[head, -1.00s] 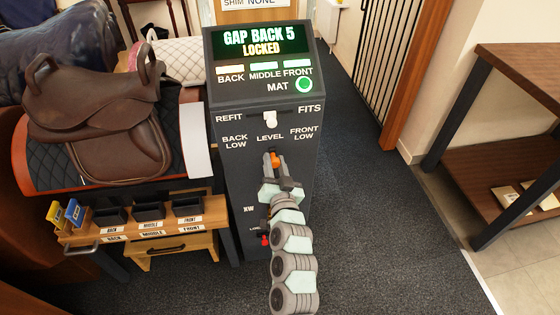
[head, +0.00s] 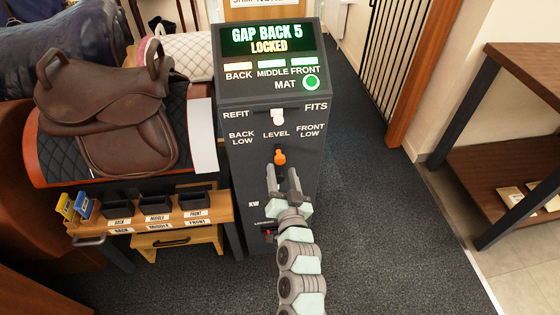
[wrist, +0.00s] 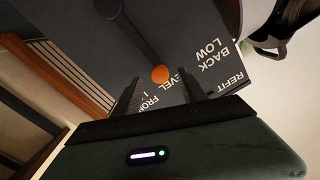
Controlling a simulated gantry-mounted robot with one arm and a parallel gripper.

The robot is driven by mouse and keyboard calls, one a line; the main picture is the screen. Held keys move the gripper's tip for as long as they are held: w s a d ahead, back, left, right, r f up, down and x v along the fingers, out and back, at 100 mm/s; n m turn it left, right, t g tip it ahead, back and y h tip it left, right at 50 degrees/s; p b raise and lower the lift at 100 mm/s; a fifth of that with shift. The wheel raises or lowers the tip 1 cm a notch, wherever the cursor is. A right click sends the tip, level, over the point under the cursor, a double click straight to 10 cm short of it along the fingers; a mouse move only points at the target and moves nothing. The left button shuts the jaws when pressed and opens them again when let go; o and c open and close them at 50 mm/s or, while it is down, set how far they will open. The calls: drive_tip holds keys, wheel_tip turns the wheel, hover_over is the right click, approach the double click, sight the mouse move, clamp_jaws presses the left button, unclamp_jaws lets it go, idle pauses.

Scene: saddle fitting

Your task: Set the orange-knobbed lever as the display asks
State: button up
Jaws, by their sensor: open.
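The orange-knobbed lever (head: 280,157) is on the front of the dark console, below the word LEVEL and between BACK LOW and FRONT LOW. The display (head: 267,38) reads "GAP BACK 5 LOCKED". My gripper (head: 284,172) is open and empty, just below the knob in the head view. In the wrist view the orange knob (wrist: 160,74) shows between the two spread fingers (wrist: 158,92), beyond their tips.
A white-knobbed lever (head: 278,116) sits above, between REFIT and FITS. A red control (head: 268,235) is low on the console. A brown saddle (head: 115,115) on a stand and a wooden bench (head: 165,235) with black bins stand left. Carpet to the right is clear.

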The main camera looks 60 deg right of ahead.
drive_tip(key=shift+p+v, duration=0.4)
drive_tip(key=shift+v, duration=2.35)
drive_tip(key=shift+r, duration=0.1)
